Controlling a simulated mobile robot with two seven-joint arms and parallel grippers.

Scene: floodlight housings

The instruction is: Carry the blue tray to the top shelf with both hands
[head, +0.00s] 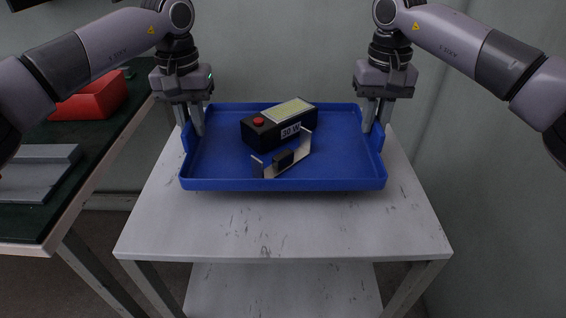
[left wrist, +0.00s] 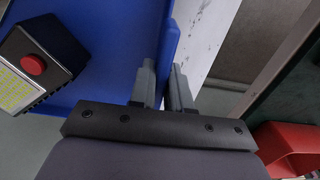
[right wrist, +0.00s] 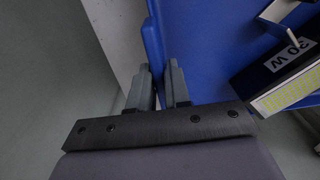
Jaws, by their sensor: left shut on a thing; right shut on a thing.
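The blue tray (head: 222,150) is level over the white top shelf (head: 285,225) of a stand in the head view; I cannot tell whether it touches the shelf. My left gripper (head: 191,128) is shut on the tray's left wall, and my right gripper (head: 375,126) on its right wall. The left wrist view shows the left fingers (left wrist: 163,72) either side of the tray wall (left wrist: 167,45). The right wrist view shows the right fingers (right wrist: 159,70) likewise around the wall (right wrist: 152,45). The tray's underside is hidden.
In the tray lie a black floodlight housing (head: 262,132) with a red button and yellow panel, and a metal bracket (head: 306,144). A lower shelf (head: 285,290) is below. A dark green table (head: 105,150) with a red bin (head: 92,98) and grey block (head: 35,180) stands at left.

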